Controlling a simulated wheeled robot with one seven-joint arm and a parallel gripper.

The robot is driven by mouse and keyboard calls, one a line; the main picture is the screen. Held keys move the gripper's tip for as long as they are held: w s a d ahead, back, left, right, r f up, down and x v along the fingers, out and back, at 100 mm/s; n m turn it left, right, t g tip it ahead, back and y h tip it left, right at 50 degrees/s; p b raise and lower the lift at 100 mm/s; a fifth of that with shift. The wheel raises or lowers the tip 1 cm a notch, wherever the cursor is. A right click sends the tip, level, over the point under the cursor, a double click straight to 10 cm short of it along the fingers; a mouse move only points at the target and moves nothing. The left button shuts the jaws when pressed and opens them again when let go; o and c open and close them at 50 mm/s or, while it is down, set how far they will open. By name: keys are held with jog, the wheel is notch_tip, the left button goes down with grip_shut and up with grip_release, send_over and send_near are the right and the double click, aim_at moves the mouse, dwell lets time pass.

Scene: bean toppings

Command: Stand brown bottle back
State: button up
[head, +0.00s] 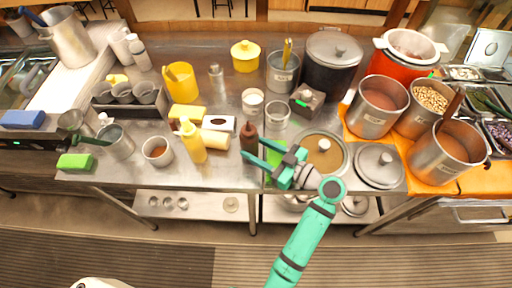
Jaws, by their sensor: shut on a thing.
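The brown bottle (249,132) stands about upright near the front edge of the steel counter (225,173), to the right of the yellow bottle. My gripper (253,147) reaches in from the right, with its two teal fingers around the bottle's body. It is shut on the bottle. The fingers hide part of the bottle's lower body, and I cannot tell whether its base touches the counter.
A yellow bottle (192,143) stands to the left, with a white-and-black box (221,123) behind it. A steel cup (276,115) is behind the gripper. A lidded pot (323,153) is close on the right.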

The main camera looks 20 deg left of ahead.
jog(key=shift+d+f, duration=0.1)
jog(key=shift+f, duration=0.6)
jog(key=o, duration=0.7)
jog(key=shift+f, duration=0.1)
jog(key=shift+d+r, duration=0.1)
jog(key=shift+r, duration=0.1)
jog(key=v, duration=0.4)
jog(key=r+v, duration=0.1)
jog(key=v, duration=0.7)
jog(key=shift+w+r, duration=0.15)
jog(key=shift+r, duration=0.1)
